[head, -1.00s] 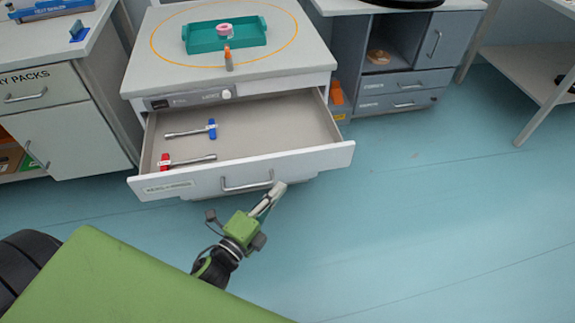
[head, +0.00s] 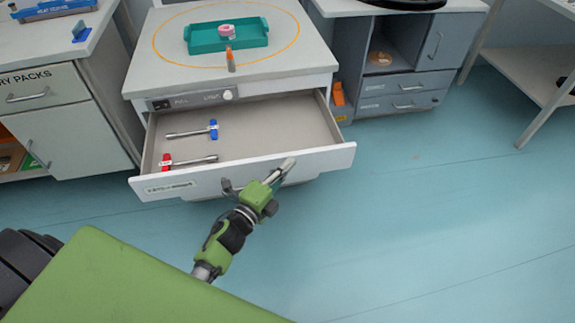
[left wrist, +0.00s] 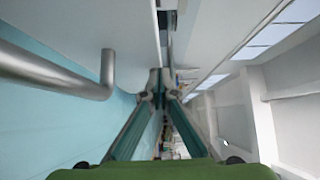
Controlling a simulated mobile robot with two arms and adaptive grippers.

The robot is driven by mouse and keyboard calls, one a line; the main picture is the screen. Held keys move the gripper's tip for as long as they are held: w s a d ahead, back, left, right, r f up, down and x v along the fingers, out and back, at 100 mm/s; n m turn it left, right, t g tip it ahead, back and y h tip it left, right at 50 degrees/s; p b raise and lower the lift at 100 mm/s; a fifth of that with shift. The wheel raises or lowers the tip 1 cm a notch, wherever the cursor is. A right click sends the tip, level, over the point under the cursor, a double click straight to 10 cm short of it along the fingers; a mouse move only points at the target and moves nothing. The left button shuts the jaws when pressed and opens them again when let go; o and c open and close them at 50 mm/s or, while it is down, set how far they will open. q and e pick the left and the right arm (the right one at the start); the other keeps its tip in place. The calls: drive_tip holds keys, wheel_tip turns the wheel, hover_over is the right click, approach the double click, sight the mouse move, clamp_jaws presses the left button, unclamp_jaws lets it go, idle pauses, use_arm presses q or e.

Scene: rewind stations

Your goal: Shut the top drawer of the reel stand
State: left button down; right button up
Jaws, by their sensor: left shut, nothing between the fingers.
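The white reel stand (head: 297,82) stands with its top drawer (head: 165,186) pulled well out. The drawer holds a blue-ended tool (head: 192,132) and a red-ended tool (head: 190,161), lying apart. My left gripper (head: 287,166) is shut and empty at the drawer front, right of its middle. It covers much of the bar handle. In the left wrist view the shut fingertips (left wrist: 158,90) sit beside the metal handle (left wrist: 60,75), which is to their left and not between them. I cannot tell whether the fingertips touch the drawer front. My right gripper is not in view.
A teal tray (head: 203,48) with a pink reel and an orange-topped bottle (head: 230,62) are on the stand's top. A cabinet (head: 70,142) stands at the left and a grey unit (head: 436,80) at the right. The blue floor (head: 420,200) at the right is clear.

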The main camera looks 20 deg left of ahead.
use_arm(q)
drive_tip(key=shift+w+a, duration=0.1)
